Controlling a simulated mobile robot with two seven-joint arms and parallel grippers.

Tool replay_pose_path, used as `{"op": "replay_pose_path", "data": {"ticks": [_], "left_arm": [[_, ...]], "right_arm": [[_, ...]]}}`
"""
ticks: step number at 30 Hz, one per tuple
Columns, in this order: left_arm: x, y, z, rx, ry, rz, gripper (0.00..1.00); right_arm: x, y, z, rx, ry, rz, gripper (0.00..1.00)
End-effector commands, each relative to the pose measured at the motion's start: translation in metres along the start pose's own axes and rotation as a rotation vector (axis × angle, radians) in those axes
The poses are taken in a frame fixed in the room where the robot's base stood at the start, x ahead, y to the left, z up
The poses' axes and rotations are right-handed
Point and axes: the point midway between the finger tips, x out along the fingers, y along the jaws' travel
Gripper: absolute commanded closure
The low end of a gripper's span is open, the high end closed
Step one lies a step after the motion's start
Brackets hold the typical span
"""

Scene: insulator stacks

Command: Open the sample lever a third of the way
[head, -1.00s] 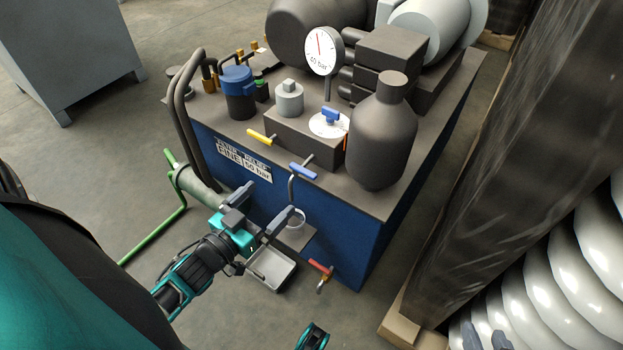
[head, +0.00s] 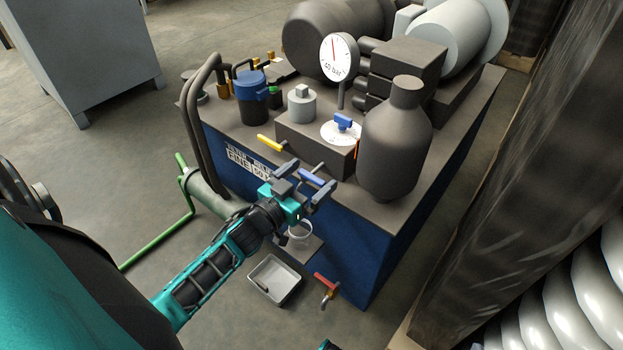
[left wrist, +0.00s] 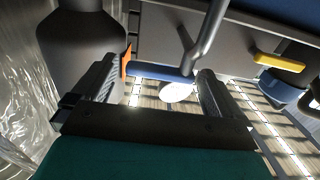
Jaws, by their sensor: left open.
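The blue lever (head: 312,177), which I take to be the sample lever, sits on the front of the dark valve block, by a bent pipe. It lies roughly crosswise. My left gripper (head: 305,181) is open at this lever, one finger towards each end. In the left wrist view the blue lever (left wrist: 160,72) spans the gap between the fingertips of the left gripper (left wrist: 158,78); I cannot tell whether they touch it. The arm hides part of the pipe. A pale cup (head: 300,235) stands below on a small shelf.
A yellow lever (head: 270,143) is close on the left; it also shows in the left wrist view (left wrist: 278,62). A blue knob on a white dial (head: 341,133) and a dark bottle (head: 395,145) stand behind. A red lever (head: 326,284) and grey tray (head: 274,279) are low in front.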

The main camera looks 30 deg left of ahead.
Motion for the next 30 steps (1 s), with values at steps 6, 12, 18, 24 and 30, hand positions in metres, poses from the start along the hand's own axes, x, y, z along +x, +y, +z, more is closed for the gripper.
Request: {"op": "replay_pose_path", "data": {"ticks": [6, 12, 18, 24, 30], "left_arm": [[0.0124, -0.0001, -0.0001, 0.002, 0.0, 0.0, 0.0], [0.0126, 0.0, -0.0002, 0.002, -0.001, 0.0, 0.0], [0.0124, 0.0, -0.0002, 0.002, -0.001, 0.0, 0.15], [0.0123, 0.0, -0.0002, 0.001, -0.001, 0.0, 0.34], [0.0122, 0.0001, -0.0002, 0.001, -0.001, 0.001, 0.49]], "right_arm": [[0.0006, -0.0013, -0.0043, -0.001, 0.013, -0.004, 0.57], [0.0006, -0.001, -0.0059, -0.001, 0.016, -0.004, 0.57], [0.001, -0.0005, -0.0047, -0.001, 0.013, -0.003, 0.57], [0.0015, 0.0007, -0.0029, -0.001, 0.009, 0.0, 0.57], [0.0016, 0.0016, -0.002, -0.002, 0.007, 0.001, 0.57]]}}
